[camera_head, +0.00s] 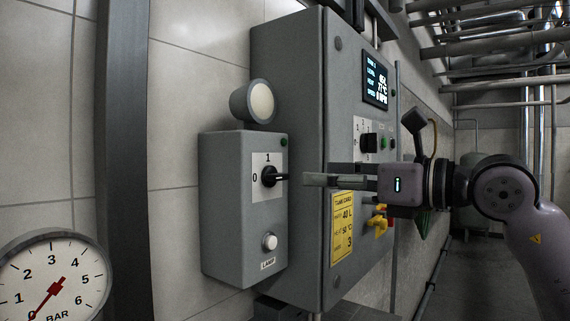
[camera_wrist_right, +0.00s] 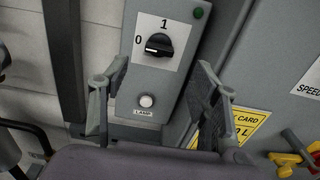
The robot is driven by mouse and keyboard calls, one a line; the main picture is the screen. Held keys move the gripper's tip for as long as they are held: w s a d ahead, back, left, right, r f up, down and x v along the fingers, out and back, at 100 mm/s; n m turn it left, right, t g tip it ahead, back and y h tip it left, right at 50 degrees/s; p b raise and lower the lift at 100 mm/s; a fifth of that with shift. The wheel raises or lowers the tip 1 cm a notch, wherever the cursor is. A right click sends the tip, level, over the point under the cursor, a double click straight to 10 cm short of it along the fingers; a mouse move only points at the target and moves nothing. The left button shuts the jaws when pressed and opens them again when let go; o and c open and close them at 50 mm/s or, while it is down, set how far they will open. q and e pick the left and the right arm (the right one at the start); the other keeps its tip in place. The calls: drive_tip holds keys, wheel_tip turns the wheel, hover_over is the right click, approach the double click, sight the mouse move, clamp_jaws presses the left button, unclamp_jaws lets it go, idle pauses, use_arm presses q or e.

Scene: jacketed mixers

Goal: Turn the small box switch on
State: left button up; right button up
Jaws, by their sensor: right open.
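The small grey box (camera_head: 240,200) is mounted beside the big cabinet. Its black rotary switch (camera_head: 268,176) sits on a white plate marked 0 and 1. In the wrist view the switch (camera_wrist_right: 159,46) has its white mark turned left, towards the 0. My right gripper (camera_head: 318,178) comes from the right and is level with the switch, its fingertips just short of it. In the wrist view the right gripper (camera_wrist_right: 158,82) is open and empty, with its fingers spread below and to either side of the switch. My left gripper is out of view.
The big grey cabinet (camera_head: 290,75) stands close behind, with a display (camera_head: 376,82), another black knob (camera_head: 368,143), a yellow card (camera_head: 342,225) and a red-yellow handle (camera_head: 379,221). A round lamp (camera_head: 260,101) tops the small box. A pressure gauge (camera_head: 52,280) is at lower left.

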sight(283, 175)
drive_tip(key=p+x, duration=0.3)
drive_tip(key=x, duration=0.5)
drive_tip(key=shift+d+r, duration=0.1)
drive_tip(key=shift+w+a, duration=0.25)
drive_tip(key=shift+a, duration=0.15)
drive_tip(key=shift+c, duration=0.4)
drive_tip(key=c, duration=1.1)
